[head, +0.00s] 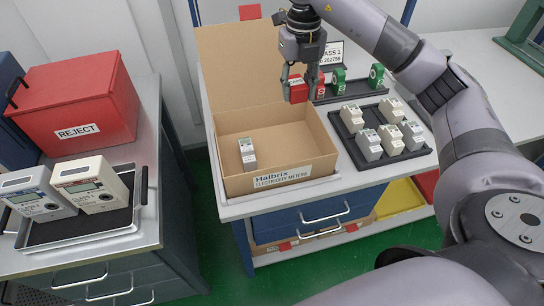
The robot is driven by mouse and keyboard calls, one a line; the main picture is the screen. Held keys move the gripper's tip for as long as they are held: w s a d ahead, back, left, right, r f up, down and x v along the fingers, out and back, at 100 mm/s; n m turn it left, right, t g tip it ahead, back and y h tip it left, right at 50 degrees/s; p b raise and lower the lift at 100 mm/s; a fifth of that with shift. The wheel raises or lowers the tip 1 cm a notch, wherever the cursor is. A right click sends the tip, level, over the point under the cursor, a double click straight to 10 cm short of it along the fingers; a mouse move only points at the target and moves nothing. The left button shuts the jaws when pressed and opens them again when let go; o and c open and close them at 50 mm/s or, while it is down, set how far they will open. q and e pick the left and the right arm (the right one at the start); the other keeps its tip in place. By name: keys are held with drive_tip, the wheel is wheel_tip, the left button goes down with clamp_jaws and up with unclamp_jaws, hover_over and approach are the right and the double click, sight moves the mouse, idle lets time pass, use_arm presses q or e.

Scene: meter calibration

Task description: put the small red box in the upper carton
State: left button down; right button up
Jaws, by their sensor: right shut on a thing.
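My right gripper (299,82) is shut on the small red box (298,92) and holds it near the back right part of the upper carton. The upper carton (292,176) is an open brown box labelled "Halbrix Electricity Meters", on the worktop with its back flap up. One small grey meter (247,153) stands inside it at the left; the rest of its visible floor is bare. I cannot tell how high the box is above the carton's rim. My left gripper is not in view.
A black tray (367,160) with several small meters lies right of the carton. Behind it a dark rack (355,88) holds green and red pieces. On the left bench are a red REJECT bin (85,103) and a tray (95,222) with two larger meters.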

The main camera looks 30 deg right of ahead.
sight(292, 153)
drive_tip(key=shift+d+f+m, duration=0.1)
drive_tip(key=shift+f+m, duration=0.2)
drive_tip(key=shift+f, duration=0.05)
wheel_tip(292, 153, down, 19)
drive_tip(key=shift+f+p, duration=0.2)
drive_tip(key=shift+p, duration=0.9)
drive_tip(key=shift+f, duration=0.1)
drive_tip(key=o, duration=1.1)
drive_tip(key=shift+o, duration=0.3)
